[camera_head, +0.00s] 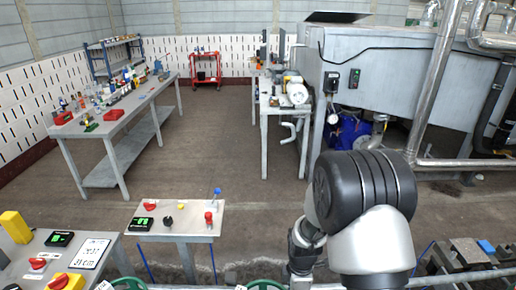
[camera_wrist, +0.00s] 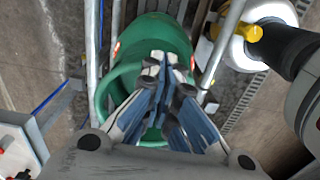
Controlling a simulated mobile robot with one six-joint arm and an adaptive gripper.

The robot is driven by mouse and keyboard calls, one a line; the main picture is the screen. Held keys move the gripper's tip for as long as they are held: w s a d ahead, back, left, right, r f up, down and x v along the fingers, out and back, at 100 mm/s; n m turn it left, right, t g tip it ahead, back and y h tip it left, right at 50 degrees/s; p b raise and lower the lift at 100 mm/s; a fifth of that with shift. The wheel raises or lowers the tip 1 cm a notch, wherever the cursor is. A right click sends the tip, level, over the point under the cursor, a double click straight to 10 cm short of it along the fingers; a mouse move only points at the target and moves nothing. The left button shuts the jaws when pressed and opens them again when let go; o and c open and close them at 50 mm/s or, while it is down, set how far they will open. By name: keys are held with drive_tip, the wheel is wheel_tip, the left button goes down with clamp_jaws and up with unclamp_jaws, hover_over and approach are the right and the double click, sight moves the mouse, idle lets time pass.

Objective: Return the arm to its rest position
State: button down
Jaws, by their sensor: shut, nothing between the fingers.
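My gripper (camera_wrist: 160,66) is in the wrist view, its fingers together and empty. Behind the fingers is a green rounded object (camera_wrist: 150,35) with a looped rim or handle, between metal rails. I cannot tell how far the fingers are from it, and they cover part of it. In the head view my arm is bent at the lower right, with its lower links reaching down to the bottom edge. My fingertips cannot be made out there.
A small panel table (camera_head: 150,222) with knobs stands left of my arm. A control desk (camera_head: 88,262) is at the lower left. A long workbench (camera_head: 120,122) stands farther back. A large grey machine (camera_head: 385,75) is behind my arm. Open floor (camera_head: 215,150) lies between.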

drive_tip(key=s+d+r+m+t, duration=0.1)
drive_tip(key=s+r+m, duration=0.25)
drive_tip(key=r, duration=0.75)
drive_tip(key=s+r+m+t, duration=0.15)
drive_tip(key=r+m, duration=0.35)
drive_tip(key=r, duration=0.5)
drive_tip(key=s+r+m+t, duration=0.1)
drive_tip(key=s+r+m, duration=0.3)
drive_tip(key=s, duration=0.4)
drive_tip(key=s+d+r+m+t, duration=0.1)
drive_tip(key=s+r+m, duration=0.4)
drive_tip(key=s, duration=0.3)
drive_tip(key=shift+s+d+r, duration=0.2)
drive_tip(key=shift+r, duration=0.65)
